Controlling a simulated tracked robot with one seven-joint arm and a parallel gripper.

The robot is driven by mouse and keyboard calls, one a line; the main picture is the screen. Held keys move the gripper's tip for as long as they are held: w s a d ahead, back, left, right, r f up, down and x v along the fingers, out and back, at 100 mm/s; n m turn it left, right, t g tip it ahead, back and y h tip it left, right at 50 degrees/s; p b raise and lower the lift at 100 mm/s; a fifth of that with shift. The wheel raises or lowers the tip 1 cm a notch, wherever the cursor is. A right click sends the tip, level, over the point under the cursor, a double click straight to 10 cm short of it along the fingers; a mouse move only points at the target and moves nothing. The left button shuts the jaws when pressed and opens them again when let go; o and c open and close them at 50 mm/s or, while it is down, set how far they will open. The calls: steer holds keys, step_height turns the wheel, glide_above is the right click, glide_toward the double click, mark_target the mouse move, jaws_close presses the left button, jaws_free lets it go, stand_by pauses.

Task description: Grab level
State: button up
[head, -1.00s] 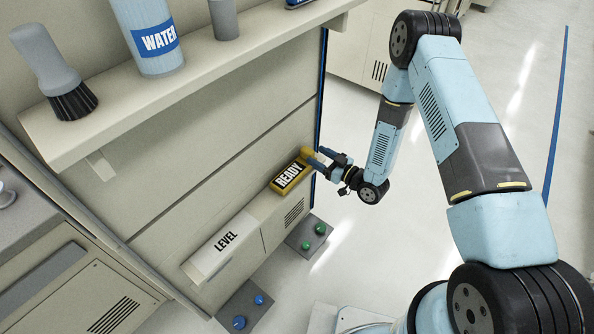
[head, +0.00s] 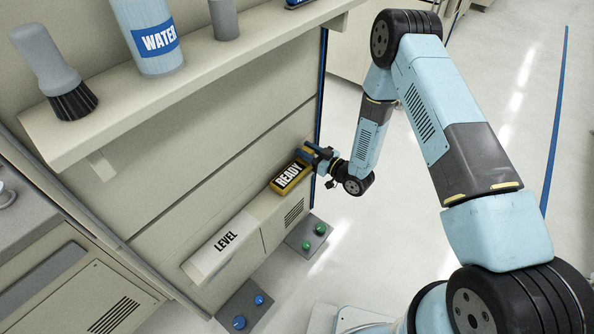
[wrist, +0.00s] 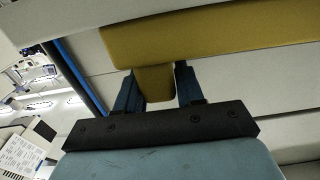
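A yellow block (head: 285,184) with a black READY label lies on the narrow ledge along the bench front. In the wrist view its long yellow side (wrist: 215,38) spans the top, and a narrow yellow end piece (wrist: 155,84) hangs down between my fingers. My gripper (head: 309,153) is at the block's right end. In the wrist view my gripper (wrist: 160,78) has its two blue fingers apart on either side of that piece. A gap seems to show at the right finger; contact at the left is unclear. The word LEVEL is on a pale panel (head: 213,258) left of the block.
A shelf (head: 130,118) above holds a brush (head: 50,65), a WATER bottle (head: 155,62) and a grey cylinder (head: 224,18). Below the ledge are small boxes with green buttons (head: 307,236) and blue buttons (head: 243,308). Open floor lies to the right.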

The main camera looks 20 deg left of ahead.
jaws_close()
